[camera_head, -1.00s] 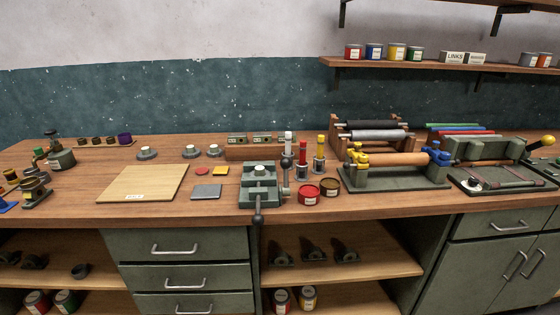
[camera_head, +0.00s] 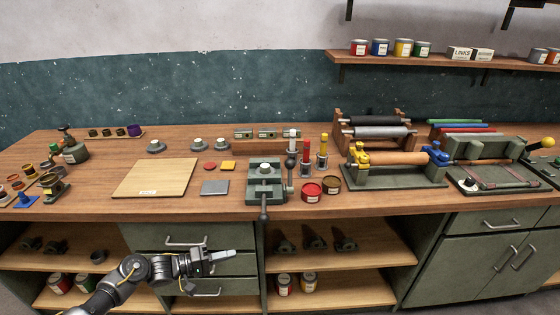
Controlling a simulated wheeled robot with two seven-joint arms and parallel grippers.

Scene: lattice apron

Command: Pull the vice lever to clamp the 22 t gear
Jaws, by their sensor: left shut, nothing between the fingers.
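The green vice (camera_head: 266,183) stands at the front edge of the bench, right of the wooden board. Its lever (camera_head: 264,213) with a dark ball hangs down at the front. A pale round piece (camera_head: 265,167) sits at the top of the vice; I cannot tell whether it is the 22 t gear. My left gripper (camera_head: 228,254) is shut and empty. It is in front of the drawers, below the bench top, to the lower left of the lever and apart from it. My right gripper is not in view.
A wooden board (camera_head: 156,178) lies left of the vice. Red (camera_head: 312,191) and brown (camera_head: 331,184) tins stand close on its right. A roller press (camera_head: 395,167) is further right. Drawer handles (camera_head: 187,241) stick out behind my left arm.

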